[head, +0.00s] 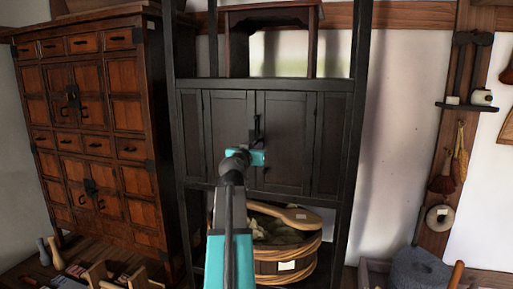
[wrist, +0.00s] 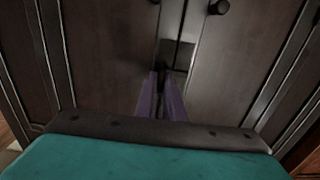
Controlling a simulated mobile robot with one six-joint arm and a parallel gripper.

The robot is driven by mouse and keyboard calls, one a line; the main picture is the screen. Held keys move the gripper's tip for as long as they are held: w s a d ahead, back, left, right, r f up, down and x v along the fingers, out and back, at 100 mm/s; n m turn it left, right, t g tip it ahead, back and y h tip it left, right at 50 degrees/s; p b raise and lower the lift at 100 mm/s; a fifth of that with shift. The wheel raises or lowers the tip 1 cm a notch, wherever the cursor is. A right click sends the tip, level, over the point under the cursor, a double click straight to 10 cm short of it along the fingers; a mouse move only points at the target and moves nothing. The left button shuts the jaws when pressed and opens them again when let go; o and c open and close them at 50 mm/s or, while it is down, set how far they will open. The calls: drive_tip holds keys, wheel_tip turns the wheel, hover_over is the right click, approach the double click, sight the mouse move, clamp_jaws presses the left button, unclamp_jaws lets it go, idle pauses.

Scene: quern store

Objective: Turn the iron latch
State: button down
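The iron latch (head: 257,128) is a small dark fitting on the meeting line of two dark cabinet doors (head: 283,140) in the head view. Its lower part is hidden behind my gripper. In the wrist view a dark plate (wrist: 180,52) sits across the door seam, with a narrow dark piece just below it. My gripper (wrist: 162,80) is at the latch, its two purple fingers on either side of that narrow piece. The fingers stand close together. Whether they press on the piece is too dark to tell. Both doors look closed.
A round dark knob (wrist: 218,7) is on the right door. A reddish-brown chest (head: 90,130) stands to the left. The pale wall (head: 405,120) to the right is mostly clear.

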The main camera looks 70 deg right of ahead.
drive_tip(key=shift+n, duration=0.5)
drive_tip(key=n+b, duration=0.2)
drive_tip(key=n, duration=0.1)
drive_tip(key=shift+w+f+n, duration=0.1)
drive_tip(key=shift+n, duration=0.3)
drive_tip(key=n, duration=0.5)
drive_tip(key=n+p, duration=0.1)
drive_tip(key=n, duration=0.3)
drive_tip(key=shift+w+n, duration=0.1)
drive_tip(key=shift+n, duration=0.2)
drive_tip(key=n+p, duration=0.2)
drive_tip(key=n, duration=0.1)
drive_tip(key=shift+f, duration=0.15)
drive_tip(key=shift+n, duration=0.4)
drive_tip(key=c, duration=1.9)
unclamp_jaws()
drive_tip(key=shift+o, duration=0.2)
